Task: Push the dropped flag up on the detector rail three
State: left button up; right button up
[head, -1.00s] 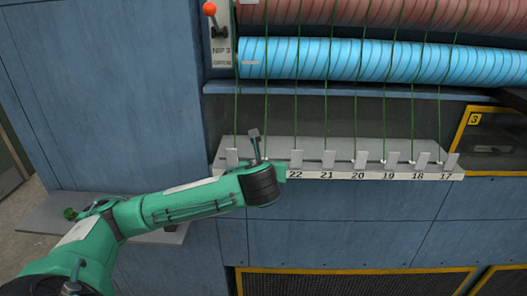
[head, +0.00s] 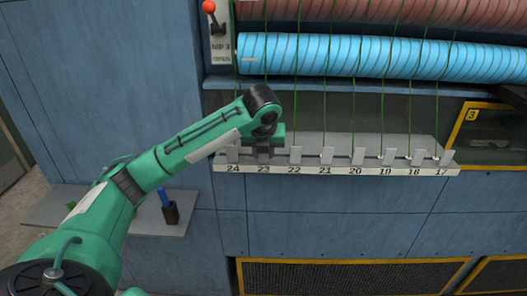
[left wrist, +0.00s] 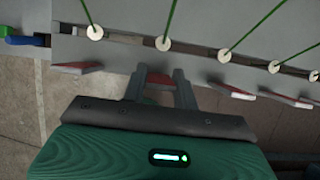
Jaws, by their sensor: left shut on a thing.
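The detector rail (head: 340,170) is a pale ledge with numbers 24 to 17 on its front edge and a row of small grey flags. My left gripper (head: 264,154) is at position 23, coming down from above. In the left wrist view its two fingers (left wrist: 160,88) are shut on flag 23, whose red face (left wrist: 160,80) shows between them. The fingers hide most of this flag, so its exact tilt is unclear. Flag 24 (head: 232,155) and flag 22 (head: 295,155) stand on either side, apart from the gripper. My right gripper is not in view.
Green threads run from the blue roller (head: 380,57) down to white eyelets (left wrist: 163,44) on the rail. A red-knobbed lever (head: 210,8) is at the upper left. A grey side shelf (head: 100,212) carries a dark holder (head: 171,214) with a blue item.

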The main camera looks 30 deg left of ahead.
pick_arm(q)
jog(key=shift+f+g, duration=0.2)
jog(key=shift+g, duration=0.2)
jog(key=shift+f, duration=0.1)
jog(key=o, duration=0.7)
jog(key=shift+o, duration=1.4)
jog(key=shift+a, duration=0.2)
jog(key=shift+s+d+r+b, duration=0.1)
jog(key=shift+d+r+b, duration=0.15)
jog(key=shift+r, duration=0.35)
jog(key=a+b+v, duration=0.1)
jog(key=v, duration=1.2)
jog(key=shift+s, duration=0.15)
